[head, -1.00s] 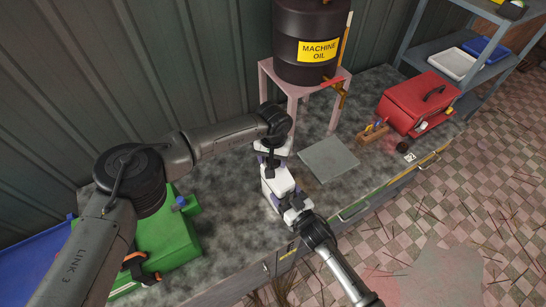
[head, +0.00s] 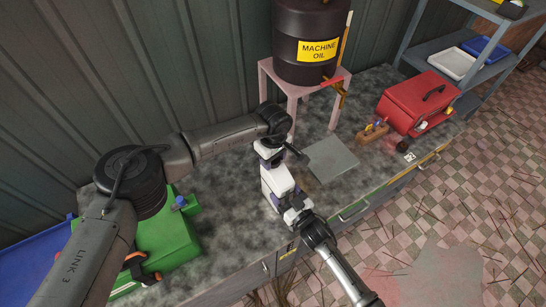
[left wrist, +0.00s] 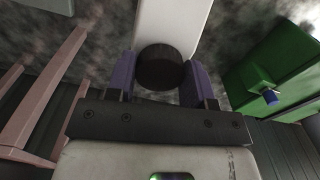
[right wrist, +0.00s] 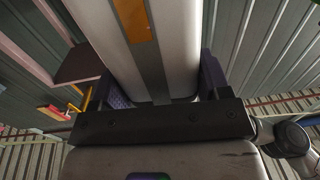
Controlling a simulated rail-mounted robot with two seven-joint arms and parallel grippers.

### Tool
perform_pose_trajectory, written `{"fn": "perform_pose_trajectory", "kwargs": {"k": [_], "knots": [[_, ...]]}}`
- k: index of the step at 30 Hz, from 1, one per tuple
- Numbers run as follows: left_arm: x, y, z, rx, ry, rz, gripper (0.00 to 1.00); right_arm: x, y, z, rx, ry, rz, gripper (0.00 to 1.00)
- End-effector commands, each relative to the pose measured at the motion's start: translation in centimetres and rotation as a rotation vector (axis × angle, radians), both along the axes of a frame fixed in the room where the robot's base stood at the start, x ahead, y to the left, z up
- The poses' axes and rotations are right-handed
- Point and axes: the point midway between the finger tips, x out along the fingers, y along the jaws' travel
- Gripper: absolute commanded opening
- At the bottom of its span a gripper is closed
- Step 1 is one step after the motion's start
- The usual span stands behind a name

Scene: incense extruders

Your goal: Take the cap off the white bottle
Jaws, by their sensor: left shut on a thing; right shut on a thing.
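The white bottle (head: 278,181) is held up over the bench between my two grippers; its white side also shows in the left wrist view (left wrist: 172,25). Its dark round cap (left wrist: 160,68) sits between the purple fingers of my left gripper (head: 269,160), which is shut on it. The cap is hidden in the head view. My right gripper (head: 284,204) is shut around the bottle body at the other end. The right wrist view shows the bottle's grey stripe and orange label (right wrist: 136,20) between the fingers. I cannot tell whether the cap is loose.
A grey square plate (head: 331,159) lies on the bench right of the bottle. A pink stand (head: 265,73) bears the machine oil drum (head: 304,43).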

Motion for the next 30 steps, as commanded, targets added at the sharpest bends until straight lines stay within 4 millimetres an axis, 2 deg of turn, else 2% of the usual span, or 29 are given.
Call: {"fn": "perform_pose_trajectory", "kwargs": {"k": [30], "knots": [[0.0, -0.06, 0.11, 0.001, 0.002, 2.101, 0.2, 0.02, -0.02, 0.0, 0.0, 0.0, -0.001, 0.04]]}}
